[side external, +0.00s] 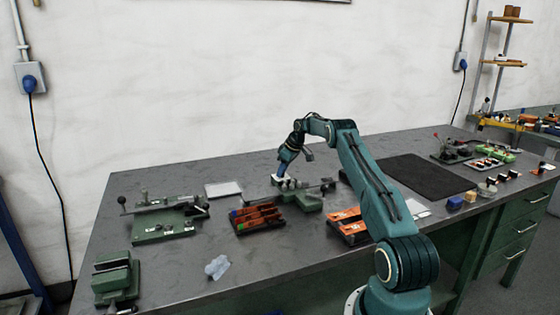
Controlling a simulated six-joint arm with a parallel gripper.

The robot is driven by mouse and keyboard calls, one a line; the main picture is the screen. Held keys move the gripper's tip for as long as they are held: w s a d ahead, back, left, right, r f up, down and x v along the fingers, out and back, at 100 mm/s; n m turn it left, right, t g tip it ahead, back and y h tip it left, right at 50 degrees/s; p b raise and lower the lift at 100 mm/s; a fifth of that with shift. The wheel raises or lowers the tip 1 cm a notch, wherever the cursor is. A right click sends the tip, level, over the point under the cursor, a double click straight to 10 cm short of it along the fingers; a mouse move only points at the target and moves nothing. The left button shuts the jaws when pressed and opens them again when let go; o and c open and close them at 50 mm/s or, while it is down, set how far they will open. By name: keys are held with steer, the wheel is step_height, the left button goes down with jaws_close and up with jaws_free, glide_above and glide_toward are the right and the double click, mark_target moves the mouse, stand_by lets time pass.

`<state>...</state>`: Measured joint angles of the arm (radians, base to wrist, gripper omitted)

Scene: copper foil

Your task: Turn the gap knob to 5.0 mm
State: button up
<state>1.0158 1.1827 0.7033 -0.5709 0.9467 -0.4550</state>
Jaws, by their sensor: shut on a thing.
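My gripper (281,177) points down at the left end of a green bench device (310,200) near the middle of the table. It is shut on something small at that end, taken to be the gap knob. The knob itself is hidden by the fingers or too small to make out. No scale or reading can be read from this distance.
An orange bin (258,220) stands in front of the device, with another orange bin (348,227) to its right. A green lever fixture (166,218) and a green vise (116,279) are at left. A black mat (425,174) lies at right. The front-middle tabletop is mostly clear.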

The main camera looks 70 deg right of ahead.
stand_by(0.4)
steer(key=o, duration=1)
steer(key=shift+r, duration=0.1)
steer(key=v, duration=1.1)
steer(key=shift+s+r, duration=0.25)
steer(key=shift+r, duration=0.1)
steer(key=shift+d, duration=0.1)
